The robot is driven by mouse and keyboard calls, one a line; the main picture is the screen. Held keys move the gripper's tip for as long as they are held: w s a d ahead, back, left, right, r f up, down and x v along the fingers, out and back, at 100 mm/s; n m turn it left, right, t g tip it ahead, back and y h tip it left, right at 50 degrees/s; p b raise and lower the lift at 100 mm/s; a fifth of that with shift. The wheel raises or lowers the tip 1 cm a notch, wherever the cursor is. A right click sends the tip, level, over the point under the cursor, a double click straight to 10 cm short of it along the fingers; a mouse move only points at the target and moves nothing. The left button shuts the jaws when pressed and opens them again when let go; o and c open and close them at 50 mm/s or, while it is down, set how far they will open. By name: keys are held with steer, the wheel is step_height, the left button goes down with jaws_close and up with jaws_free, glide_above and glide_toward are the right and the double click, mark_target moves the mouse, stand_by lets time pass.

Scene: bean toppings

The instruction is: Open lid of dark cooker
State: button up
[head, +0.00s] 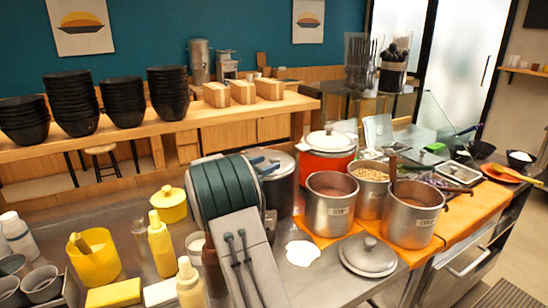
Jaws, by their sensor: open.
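The dark cooker (284,189) is a dark grey round pot at the middle of the head view, behind my arm. Its grey lid (284,158) appears to lie flat on top; its left part is covered by my arm. My gripper (264,166) is mostly hidden behind my own green and grey arm links. Only its dark blue finger parts seem to show, over the lid's near left part. It is open. I cannot tell whether the fingers touch the lid or its handle.
A red cooker (318,166) with a white lid stands just right. Steel pots (331,214) stand in front of it, with a loose steel lid (369,254) on the counter. Yellow bottles (161,246) and a yellow pot (170,207) stand left. Black bowls (75,105) are stacked behind.

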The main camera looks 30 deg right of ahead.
mark_target(270, 162)
steer(key=shift+p+x, duration=0.4)
steer(key=shift+x, duration=1.8)
steer(key=shift+c, duration=0.3)
